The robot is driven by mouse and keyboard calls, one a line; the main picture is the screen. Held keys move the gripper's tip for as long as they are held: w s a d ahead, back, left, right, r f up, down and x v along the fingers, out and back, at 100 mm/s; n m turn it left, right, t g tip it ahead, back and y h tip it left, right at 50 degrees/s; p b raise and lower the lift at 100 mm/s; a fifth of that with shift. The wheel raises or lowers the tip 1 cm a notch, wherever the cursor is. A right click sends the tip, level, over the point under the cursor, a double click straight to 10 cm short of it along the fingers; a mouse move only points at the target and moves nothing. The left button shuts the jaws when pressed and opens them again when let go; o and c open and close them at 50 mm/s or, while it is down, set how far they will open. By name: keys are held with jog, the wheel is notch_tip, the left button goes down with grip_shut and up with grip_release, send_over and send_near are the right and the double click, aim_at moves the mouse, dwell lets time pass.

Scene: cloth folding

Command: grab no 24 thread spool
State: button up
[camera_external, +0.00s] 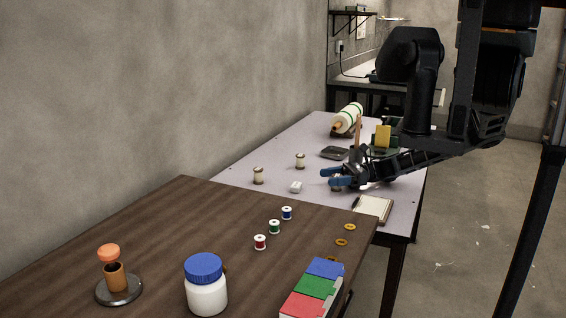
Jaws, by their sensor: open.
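My gripper (332,177) has blue fingertips and is open, low over the light table (243,172), reaching in from the right. A spool (337,186) sits at the gripper, partly hidden by the fingers; I cannot tell whether they touch it. Small red (260,242), green (274,227) and blue (287,213) spools stand in a row on the dark wooden table (150,225). No number is legible on any spool.
A small white block (296,187) lies left of the gripper, and a notebook (373,208) lies in front of it. A dark flat device (334,153) and a large roll (348,118) are behind. A blue-lidded jar (206,286) stands on the dark table.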

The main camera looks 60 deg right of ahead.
jog(key=shift+w+a, duration=0.15)
jog(key=c, duration=1)
jog(key=shift+r, duration=0.15)
jog(key=shift+c, duration=0.2)
